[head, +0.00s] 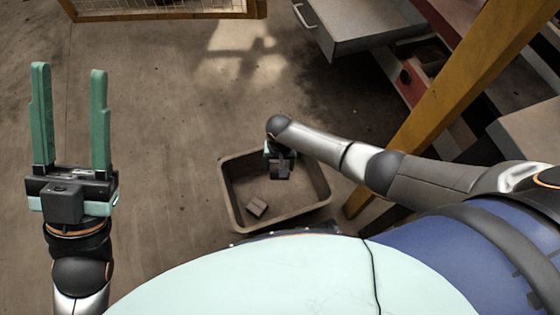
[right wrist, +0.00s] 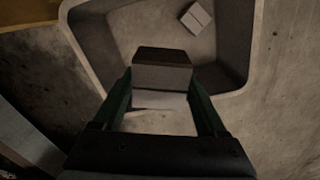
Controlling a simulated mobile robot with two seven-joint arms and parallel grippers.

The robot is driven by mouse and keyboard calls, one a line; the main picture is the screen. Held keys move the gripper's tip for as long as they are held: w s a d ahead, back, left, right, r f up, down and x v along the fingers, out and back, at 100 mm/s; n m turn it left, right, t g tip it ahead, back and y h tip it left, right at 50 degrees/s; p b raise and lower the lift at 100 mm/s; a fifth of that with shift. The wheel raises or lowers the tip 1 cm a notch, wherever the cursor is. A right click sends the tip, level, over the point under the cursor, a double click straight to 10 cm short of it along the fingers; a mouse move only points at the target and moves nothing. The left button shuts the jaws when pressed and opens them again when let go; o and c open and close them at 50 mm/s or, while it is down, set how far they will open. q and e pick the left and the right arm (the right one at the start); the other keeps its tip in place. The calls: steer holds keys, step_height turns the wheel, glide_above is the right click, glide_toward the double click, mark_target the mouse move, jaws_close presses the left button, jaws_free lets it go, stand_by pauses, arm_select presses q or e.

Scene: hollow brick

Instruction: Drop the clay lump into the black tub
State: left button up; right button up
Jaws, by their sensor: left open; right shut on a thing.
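The tub (head: 290,216) stands on the floor below centre in the head view and looks grey-brown rather than black. Its rim and inside also show in the right wrist view (right wrist: 232,45). My right gripper (head: 280,168) points down over the tub's back part. In the right wrist view its green fingers are shut on a blocky grey-brown piece (right wrist: 162,73), which I take for the clay lump. The head view hides this piece behind the gripper. My left gripper (head: 70,120) is open and empty at the far left, well away from the tub.
A small grey block (head: 257,208) lies inside the tub and also shows in the right wrist view (right wrist: 195,18). A yellow post (head: 450,85) slants up at the right. A grey drawer unit (head: 360,25) stands at the back. The floor left of the tub is clear.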

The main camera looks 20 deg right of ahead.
step_height(320, 180, down, 5)
steer(key=b, duration=0.4)
steer(key=shift+r, duration=0.15)
arm_select(q)
steer(key=shift+g, duration=0.3)
steer(key=f, duration=0.6)
steer(key=shift+w+d, duration=0.15)
steer(key=shift+d, duration=0.25)
steer(key=shift+r+h, duration=0.1)
steer(key=shift+h, duration=0.2)
arm_select(e)
steer(key=shift+r, duration=0.1)
steer(key=o, duration=1.5)
steer(key=shift+c, duration=0.2)
arm_select(q)
steer(key=shift+a+r, duration=0.1)
steer(key=shift+r, duration=0.05)
arm_select(e)
step_height(320, 180, up, 11)
steer(key=p, duration=0.7)
steer(key=shift+r, duration=0.1)
steer(key=shift+r+p, duration=0.45)
steer(key=shift+r, duration=0.1)
arm_select(q)
step_height(320, 180, up, 8)
steer(key=shift+a+r+m, duration=0.25)
steer(key=shift+a+m, duration=0.15)
steer(key=shift+a, duration=0.05)
arm_select(e)
steer(key=shift+r, duration=0.1)
